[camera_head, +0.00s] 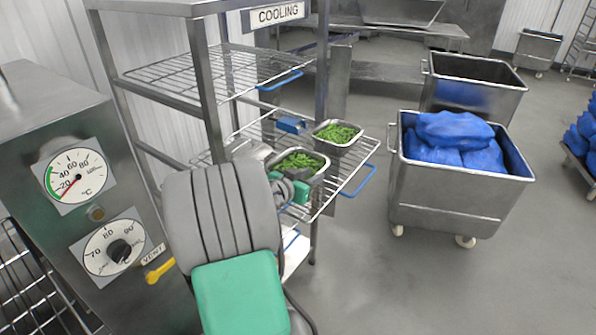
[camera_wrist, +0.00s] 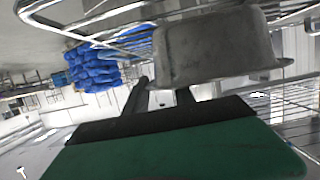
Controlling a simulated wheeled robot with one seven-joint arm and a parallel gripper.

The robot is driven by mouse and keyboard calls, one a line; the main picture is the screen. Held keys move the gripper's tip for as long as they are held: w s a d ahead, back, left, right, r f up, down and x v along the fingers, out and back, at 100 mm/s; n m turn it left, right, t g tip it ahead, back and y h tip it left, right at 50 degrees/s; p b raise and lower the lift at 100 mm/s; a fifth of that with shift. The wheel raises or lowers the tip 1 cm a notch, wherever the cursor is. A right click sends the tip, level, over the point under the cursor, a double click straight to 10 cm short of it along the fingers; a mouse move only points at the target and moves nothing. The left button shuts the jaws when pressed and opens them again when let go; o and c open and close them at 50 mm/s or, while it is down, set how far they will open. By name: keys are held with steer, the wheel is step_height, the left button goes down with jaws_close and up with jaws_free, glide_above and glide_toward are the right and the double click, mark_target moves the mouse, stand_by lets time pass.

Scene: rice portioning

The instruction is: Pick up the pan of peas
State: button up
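Two metal pans of green peas stand on a wire shelf of the cooling rack in the head view. The nearer pan (camera_head: 298,178) is partly covered by my arm, and the farther pan (camera_head: 337,143) stands behind it to the right. My gripper (camera_wrist: 162,92) is at the nearer pan's near side. In the wrist view, which looks upside down, its two dark fingers are apart with a gap between them. The nearer pan's grey side (camera_wrist: 208,52) and rim show just beyond the fingers. Whether a finger touches the rim is unclear. The peas are hidden there.
The rack's wire shelf (camera_head: 358,172) has blue edge clips, and a blue item (camera_head: 291,125) lies behind the pans. An upper shelf (camera_head: 220,72) hangs above. A metal cart (camera_head: 445,190) with blue bags stands right. A dial cabinet (camera_head: 140,290) is at left. Floor at lower right is clear.

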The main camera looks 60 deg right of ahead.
mark_target(317, 173)
steer(key=x, duration=0.3)
steer(key=shift+s+d+f+p, duration=0.15)
steer(key=shift+d+p, duration=0.15)
steer(key=shift+p, duration=0.05)
steer(key=shift+a, duration=0.1)
jaws_close()
stand_by(0.9)
stand_by(0.3)
